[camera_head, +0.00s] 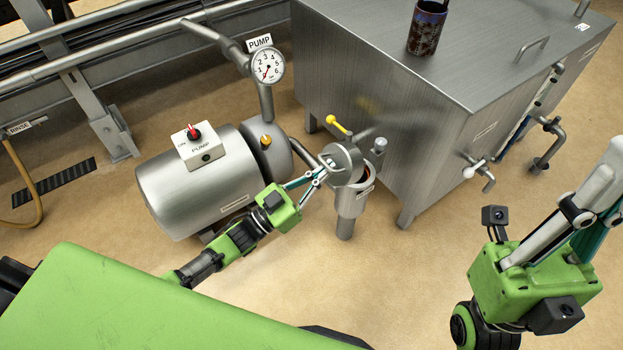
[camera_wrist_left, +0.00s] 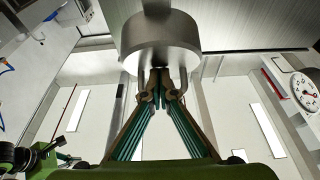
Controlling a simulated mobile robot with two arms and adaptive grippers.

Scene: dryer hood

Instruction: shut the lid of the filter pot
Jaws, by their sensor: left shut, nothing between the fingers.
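The filter pot (camera_head: 352,201) is a small steel cylinder standing between the pump and the big steel tank. Its round lid (camera_head: 341,157) is tilted up, and a reddish-brown rim shows in the pot's mouth. My left gripper (camera_head: 325,168) is shut and empty, with its fingertips right at the lid's left side; I cannot tell whether they touch. In the left wrist view a round steel part (camera_wrist_left: 160,38), seemingly the lid, sits just beyond the closed fingertips (camera_wrist_left: 160,86).
The pump (camera_head: 190,190) with its red-knob switch box (camera_head: 200,145) stands left of the pot. A gauge (camera_head: 268,67) rises behind. The steel tank (camera_head: 350,75) is close behind and right, with a yellow-handled valve (camera_head: 337,124) near the lid. Floor is open in front.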

